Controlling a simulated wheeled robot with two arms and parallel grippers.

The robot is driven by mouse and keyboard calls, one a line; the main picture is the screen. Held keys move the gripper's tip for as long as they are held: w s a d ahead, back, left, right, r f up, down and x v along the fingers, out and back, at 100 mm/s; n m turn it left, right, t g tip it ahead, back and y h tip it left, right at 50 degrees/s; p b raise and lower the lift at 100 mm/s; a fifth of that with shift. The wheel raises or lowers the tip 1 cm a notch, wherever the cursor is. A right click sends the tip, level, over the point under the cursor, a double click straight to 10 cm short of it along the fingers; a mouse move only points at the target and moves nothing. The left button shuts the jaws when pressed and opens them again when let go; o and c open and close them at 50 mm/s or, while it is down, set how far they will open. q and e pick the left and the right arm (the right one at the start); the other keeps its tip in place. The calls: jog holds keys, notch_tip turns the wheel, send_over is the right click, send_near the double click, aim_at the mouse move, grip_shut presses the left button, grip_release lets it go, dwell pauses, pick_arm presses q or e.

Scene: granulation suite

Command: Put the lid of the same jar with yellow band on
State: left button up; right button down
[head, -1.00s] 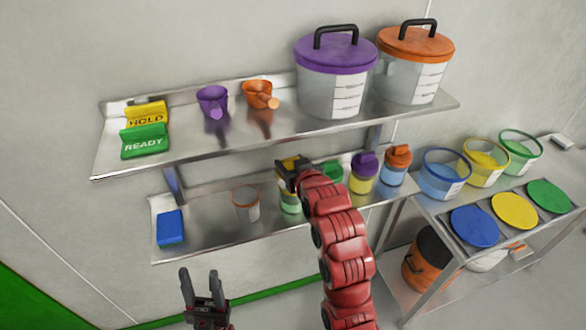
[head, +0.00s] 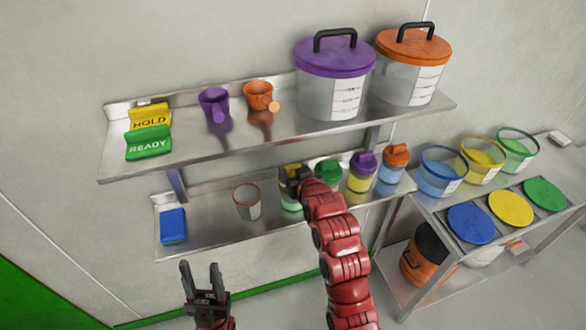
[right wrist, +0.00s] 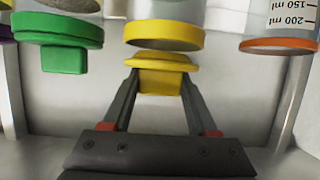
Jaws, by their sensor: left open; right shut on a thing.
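The yellow lid (right wrist: 161,76) is in my right gripper (right wrist: 162,80), whose fingers are shut on its knob in the right wrist view. The jar with the yellow band (right wrist: 164,35) is right by the lid, its band facing the lid; I cannot tell whether they touch. In the head view the jar (head: 291,202) stands on the lower shelf, partly hidden by my right gripper (head: 289,175). My left gripper (head: 203,270) is open and empty, low in front of the shelf.
On the lower shelf the green-lidded jar (head: 328,172) stands close right of the yellow-banded jar, and an orange-rimmed cup (head: 247,204) stands left. The upper shelf (head: 185,150) overhangs behind. A cart with coloured lids (head: 472,223) is right.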

jog(key=shift+f, duration=0.3)
jog(key=shift+c, duration=0.9)
grip_release()
jog(key=shift+r, duration=0.2)
jog(key=shift+s+r+p, duration=0.1)
jog(key=shift+r+p, duration=0.35)
jog(key=shift+r, duration=0.15)
jog(key=p+v, duration=0.6)
jog(key=v, duration=0.5)
jog(key=shift+s, duration=0.4)
